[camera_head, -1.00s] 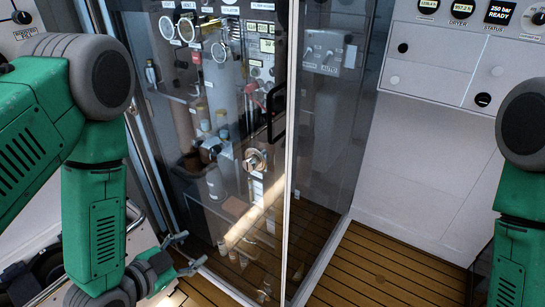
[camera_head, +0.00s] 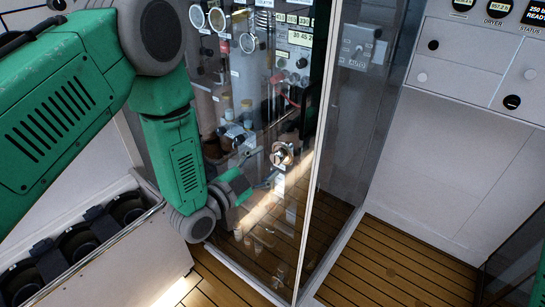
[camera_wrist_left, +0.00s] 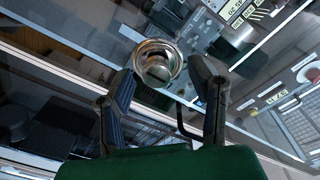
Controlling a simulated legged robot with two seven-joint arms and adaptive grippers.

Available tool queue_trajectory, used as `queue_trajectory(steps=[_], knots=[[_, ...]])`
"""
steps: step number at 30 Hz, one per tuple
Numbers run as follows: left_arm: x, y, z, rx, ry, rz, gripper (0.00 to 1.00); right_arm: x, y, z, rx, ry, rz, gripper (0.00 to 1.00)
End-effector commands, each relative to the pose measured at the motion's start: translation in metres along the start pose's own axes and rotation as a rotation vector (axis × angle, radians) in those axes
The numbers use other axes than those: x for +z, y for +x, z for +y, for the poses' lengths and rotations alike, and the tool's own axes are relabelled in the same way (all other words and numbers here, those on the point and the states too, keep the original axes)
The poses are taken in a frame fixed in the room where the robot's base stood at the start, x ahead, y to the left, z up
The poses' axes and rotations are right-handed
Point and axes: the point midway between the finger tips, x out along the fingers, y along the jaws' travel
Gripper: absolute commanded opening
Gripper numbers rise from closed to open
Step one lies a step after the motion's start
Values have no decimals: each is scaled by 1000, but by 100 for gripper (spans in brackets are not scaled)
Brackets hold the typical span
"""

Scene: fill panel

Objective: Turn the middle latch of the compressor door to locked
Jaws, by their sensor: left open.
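The middle latch (camera_head: 283,154) is a round metal knob on the glass compressor door (camera_head: 262,240). In the left wrist view the latch (camera_wrist_left: 157,64) shows as a shiny round ring with a slotted centre, just past and between the fingertips. My left gripper (camera_head: 262,168) is open in front of the door, close to the latch on its left side. In the left wrist view its two dark fingers (camera_wrist_left: 163,82) stand apart with nothing held between them. Whether a finger touches the latch, I cannot tell. My right gripper is not in view.
Behind the glass are gauges (camera_head: 217,19), valves and pipes. A white control panel (camera_head: 470,60) is at right. A bin with dark round items (camera_head: 85,240) is at lower left. The wooden floor (camera_head: 380,270) is clear.

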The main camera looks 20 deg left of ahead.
Motion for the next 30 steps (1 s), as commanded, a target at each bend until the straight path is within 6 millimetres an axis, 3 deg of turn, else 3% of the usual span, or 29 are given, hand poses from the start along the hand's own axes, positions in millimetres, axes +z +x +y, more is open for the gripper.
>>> queue_trajectory(steps=[6,16,20,30], knots=[[-8,24,5,3,7,1,48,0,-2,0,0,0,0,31],[-4,26,3,2,3,-1,48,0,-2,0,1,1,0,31],[-1,24,1,2,0,0,2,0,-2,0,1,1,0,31],[2,23,4,7,3,-14,0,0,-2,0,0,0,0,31]])
